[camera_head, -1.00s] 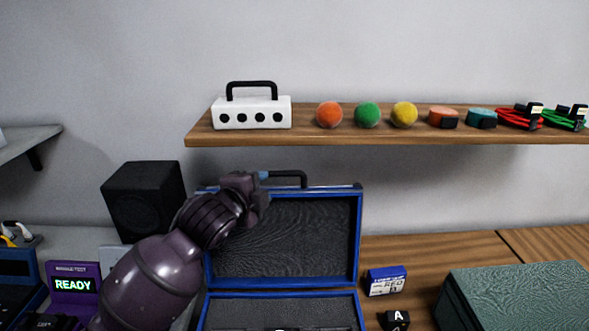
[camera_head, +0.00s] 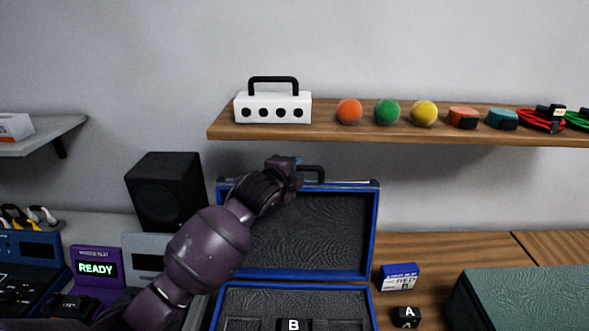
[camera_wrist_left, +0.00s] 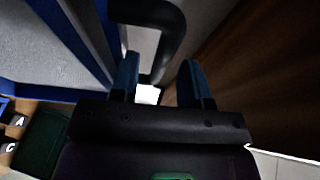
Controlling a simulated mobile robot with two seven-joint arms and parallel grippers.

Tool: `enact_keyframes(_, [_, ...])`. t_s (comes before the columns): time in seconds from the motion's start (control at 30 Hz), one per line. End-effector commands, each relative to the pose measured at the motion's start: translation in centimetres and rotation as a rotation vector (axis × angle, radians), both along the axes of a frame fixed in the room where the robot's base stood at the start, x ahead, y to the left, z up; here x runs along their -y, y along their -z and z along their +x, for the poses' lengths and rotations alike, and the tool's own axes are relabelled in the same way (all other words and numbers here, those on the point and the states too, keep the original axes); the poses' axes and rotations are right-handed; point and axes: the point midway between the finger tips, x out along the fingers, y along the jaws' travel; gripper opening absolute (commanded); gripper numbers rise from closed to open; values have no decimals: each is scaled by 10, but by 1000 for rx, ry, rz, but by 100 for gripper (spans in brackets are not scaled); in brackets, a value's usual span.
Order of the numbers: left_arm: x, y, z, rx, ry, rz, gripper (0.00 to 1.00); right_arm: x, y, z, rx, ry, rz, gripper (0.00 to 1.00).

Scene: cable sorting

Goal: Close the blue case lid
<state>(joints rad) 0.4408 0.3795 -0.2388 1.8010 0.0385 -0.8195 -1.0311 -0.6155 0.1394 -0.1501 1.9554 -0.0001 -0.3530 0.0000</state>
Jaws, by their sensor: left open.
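The blue case stands open on the table. Its lid (camera_head: 340,235) is raised upright with a dark lining, and its base (camera_head: 250,290) lies in front with a black block marked B in it. A black handle (camera_head: 316,170) sits on the lid's top edge. My left gripper (camera_head: 298,161) is at that top edge by the handle, its fingers mostly hidden behind my wrist. In the left wrist view, its two blue fingers (camera_wrist_left: 157,85) are apart, with the black handle (camera_wrist_left: 172,22) just beyond and partly between them. I cannot tell whether they touch it. My right gripper is not in view.
A wooden shelf (camera_head: 400,135) above the lid holds a white box (camera_head: 273,108), coloured balls and cables. A black speaker (camera_head: 168,190) stands left of the case.

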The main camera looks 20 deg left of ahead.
Motion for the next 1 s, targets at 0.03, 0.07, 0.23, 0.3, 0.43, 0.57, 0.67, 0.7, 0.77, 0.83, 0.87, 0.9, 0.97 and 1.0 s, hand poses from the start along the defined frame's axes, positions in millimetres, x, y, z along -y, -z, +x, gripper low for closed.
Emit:
enact_keyframes(0.03, [1,0,3,0,0,0,42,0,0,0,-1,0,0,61])
enact_keyframes(0.07, [1,0,4,1,0,0,42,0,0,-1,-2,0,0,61])
enact_keyframes(0.23, [1,2,8,1,1,0,42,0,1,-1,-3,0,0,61])
enact_keyframes(0.3, [1,2,8,1,1,0,42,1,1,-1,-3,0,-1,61])
enact_keyframes(0.43, [1,2,7,1,1,0,42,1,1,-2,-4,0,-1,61])
enact_keyframes(0.57, [1,2,7,1,1,0,22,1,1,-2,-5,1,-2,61])
enact_keyframes(0.67, [1,2,7,1,1,0,7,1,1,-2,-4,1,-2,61])
enact_keyframes(0.7, [1,2,7,1,1,0,1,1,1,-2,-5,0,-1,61])
enact_keyframes(0.77, [1,2,7,1,1,0,0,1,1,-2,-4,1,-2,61])
enact_keyframes(0.83, [1,2,7,1,1,-1,0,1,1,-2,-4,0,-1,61])
enact_keyframes(0.87, [1,2,7,1,1,-1,0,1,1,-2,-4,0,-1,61])
enact_keyframes(0.9, [1,2,7,1,1,-1,0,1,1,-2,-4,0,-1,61])
enact_keyframes(0.97, [1,2,7,1,0,-2,0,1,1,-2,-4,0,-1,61])
enact_keyframes(1.0, [1,2,7,2,-1,-2,0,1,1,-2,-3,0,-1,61])
